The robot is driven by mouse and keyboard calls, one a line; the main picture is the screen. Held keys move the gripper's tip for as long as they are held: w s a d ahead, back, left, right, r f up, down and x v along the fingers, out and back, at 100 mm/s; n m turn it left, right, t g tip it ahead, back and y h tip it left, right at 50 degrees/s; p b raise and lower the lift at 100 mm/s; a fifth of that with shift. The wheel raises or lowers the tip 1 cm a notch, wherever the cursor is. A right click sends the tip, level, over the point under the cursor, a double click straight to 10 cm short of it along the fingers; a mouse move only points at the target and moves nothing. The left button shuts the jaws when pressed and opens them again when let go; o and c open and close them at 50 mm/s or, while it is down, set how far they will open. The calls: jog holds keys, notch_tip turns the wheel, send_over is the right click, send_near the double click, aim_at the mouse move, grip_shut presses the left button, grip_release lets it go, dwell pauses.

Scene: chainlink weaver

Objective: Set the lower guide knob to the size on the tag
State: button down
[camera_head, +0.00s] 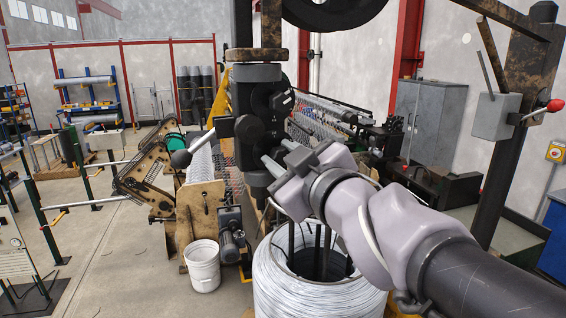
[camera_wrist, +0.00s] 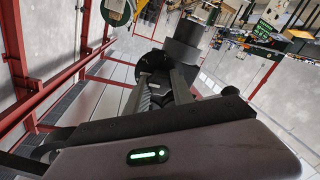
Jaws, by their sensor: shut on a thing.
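My gripper (camera_head: 270,165) reaches in from the right to the lower part of the dark machine head (camera_head: 256,95). In the wrist view its fingers (camera_wrist: 167,88) are closed around a dark knob (camera_wrist: 157,62) on that head, beside a thick dark cylinder (camera_wrist: 186,42). In the head view the fingers and my wrist cover most of the held knob. I cannot read any size tag or the knob's setting in either view.
A large coil of wire (camera_head: 285,292) stands below my arm. A ball-ended lever (camera_head: 181,159) sticks out left of the head. A white bucket (camera_head: 203,266) is on the floor at lower left. A post with a red-knobbed lever (camera_head: 555,105) stands at right.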

jog(key=shift+f+n+b, duration=0.15)
jog(key=shift+n+b, duration=0.45)
jog(key=shift+n, duration=1.6)
jog(key=c, duration=1.1)
grip_release()
